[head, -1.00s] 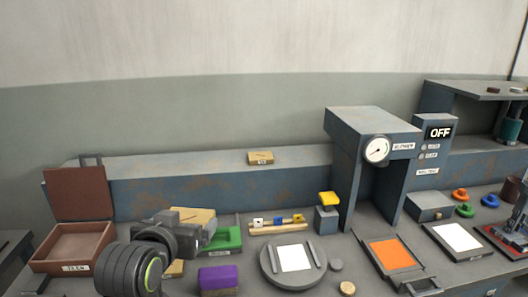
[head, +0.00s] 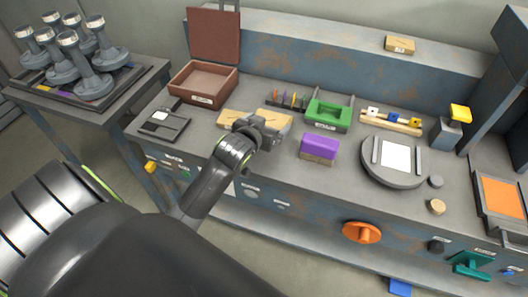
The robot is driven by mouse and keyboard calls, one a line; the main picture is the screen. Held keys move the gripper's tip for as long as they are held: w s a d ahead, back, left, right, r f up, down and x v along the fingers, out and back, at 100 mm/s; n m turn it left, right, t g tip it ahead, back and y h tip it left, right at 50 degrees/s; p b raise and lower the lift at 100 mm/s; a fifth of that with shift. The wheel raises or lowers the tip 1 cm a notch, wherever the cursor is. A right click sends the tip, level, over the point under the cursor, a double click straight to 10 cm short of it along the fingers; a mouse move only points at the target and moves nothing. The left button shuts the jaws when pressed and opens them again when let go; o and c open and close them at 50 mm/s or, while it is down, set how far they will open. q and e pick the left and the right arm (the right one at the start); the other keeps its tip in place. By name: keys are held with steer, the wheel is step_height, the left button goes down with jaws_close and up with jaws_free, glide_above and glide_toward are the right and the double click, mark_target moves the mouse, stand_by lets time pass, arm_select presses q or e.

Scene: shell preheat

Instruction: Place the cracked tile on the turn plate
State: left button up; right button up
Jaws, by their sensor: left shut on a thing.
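My left gripper (head: 268,136) is over the front of the bench, left of the purple block. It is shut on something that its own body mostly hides. Flat tan pieces (head: 236,118) show on either side of it; I cannot tell whether they are one thing, or which is the cracked tile. The turn plate looks to be the round grey disc (head: 376,174) to the right, with a white square (head: 396,156) between two raised bars. My left gripper is well apart from it. My right gripper is not in view.
A brown open box (head: 204,98) is behind left. A peg rail (head: 392,122) and yellow-topped post (head: 447,130) stand behind the disc. A small tan block (head: 400,45) lies on the ledge.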

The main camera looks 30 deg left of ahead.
mark_target(262, 156)
arm_select(q)
steer(key=shift+s+a+f, duration=0.15)
steer(key=shift+a+f, duration=0.15)
steer(key=shift+f, duration=0.2)
steer(key=shift+s+a+f, duration=0.15)
steer(key=shift+a+f, duration=0.15)
steer(key=shift+f, duration=0.15)
steer(key=shift+f, duration=0.1)
step_height(262, 156, down, 8)
steer(key=shift+r, duration=0.1)
steer(key=shift+f, duration=0.8)
